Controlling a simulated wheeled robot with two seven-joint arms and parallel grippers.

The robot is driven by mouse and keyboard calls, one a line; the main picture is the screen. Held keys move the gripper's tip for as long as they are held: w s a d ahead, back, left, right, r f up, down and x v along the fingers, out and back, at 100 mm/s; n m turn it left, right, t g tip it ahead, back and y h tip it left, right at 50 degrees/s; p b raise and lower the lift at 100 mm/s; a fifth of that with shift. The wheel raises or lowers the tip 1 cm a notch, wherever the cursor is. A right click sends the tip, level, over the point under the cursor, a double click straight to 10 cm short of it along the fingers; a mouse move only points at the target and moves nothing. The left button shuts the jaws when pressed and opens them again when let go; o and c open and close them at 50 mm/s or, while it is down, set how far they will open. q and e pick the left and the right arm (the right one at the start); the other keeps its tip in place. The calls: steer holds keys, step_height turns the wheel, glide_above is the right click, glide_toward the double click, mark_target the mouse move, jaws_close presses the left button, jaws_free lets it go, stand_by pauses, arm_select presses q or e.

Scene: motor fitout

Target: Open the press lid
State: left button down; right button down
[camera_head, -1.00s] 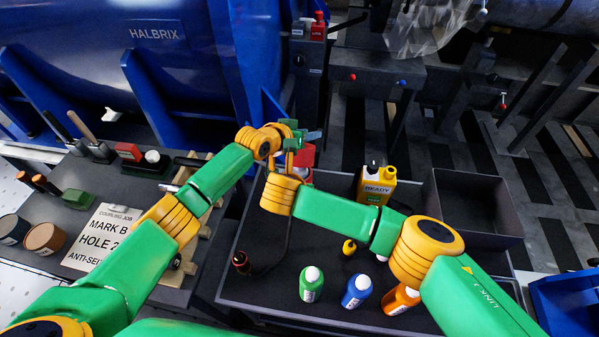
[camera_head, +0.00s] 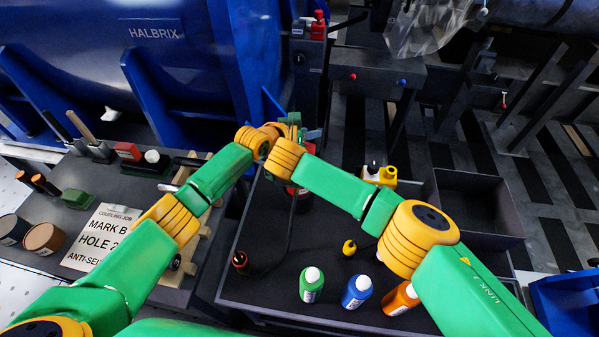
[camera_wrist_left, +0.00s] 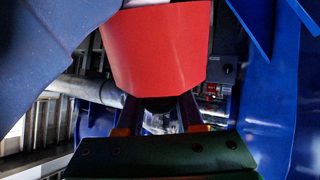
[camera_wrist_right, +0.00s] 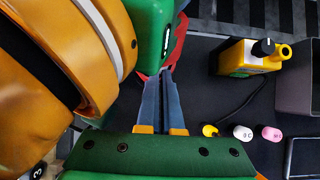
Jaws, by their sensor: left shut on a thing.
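My left gripper (camera_head: 297,132) is at the far end of the left arm, partly covered by arm parts. In the left wrist view its fingers (camera_wrist_left: 160,112) are shut on a red piece (camera_wrist_left: 158,45), which fills the space ahead of the fingertips. My right gripper is hidden behind its wrist in the head view. In the right wrist view its fingers (camera_wrist_right: 165,82) lie close together, shut, with nothing visible between them. A red thing (camera_wrist_right: 178,45) shows just beyond them, beside a green arm part. I cannot make out which part is the press lid.
A yellow container (camera_head: 386,178) and an open dark bin (camera_head: 475,200) stand at the right of the dark tabletop (camera_head: 275,275). Green (camera_head: 311,285), blue (camera_head: 357,291) and orange (camera_head: 400,298) bottles stand near its front. A large blue machine (camera_head: 180,60) rises behind.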

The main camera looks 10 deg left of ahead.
arm_select(q)
steer(key=shift+s+d+f, duration=0.1)
steer(key=shift+f, duration=0.2)
arm_select(e)
steer(key=shift+w+r, duration=0.25)
arm_select(q)
steer(key=c, duration=0.6)
jaws_free()
steer(key=shift+c, duration=0.2)
steer(key=shift+o, duration=0.4)
steer(key=shift+s+d, duration=0.1)
steer(key=shift+d, duration=0.05)
arm_select(e)
steer(key=shift+d+r, duration=0.1)
arm_select(q)
steer(key=shift+r, duration=0.1)
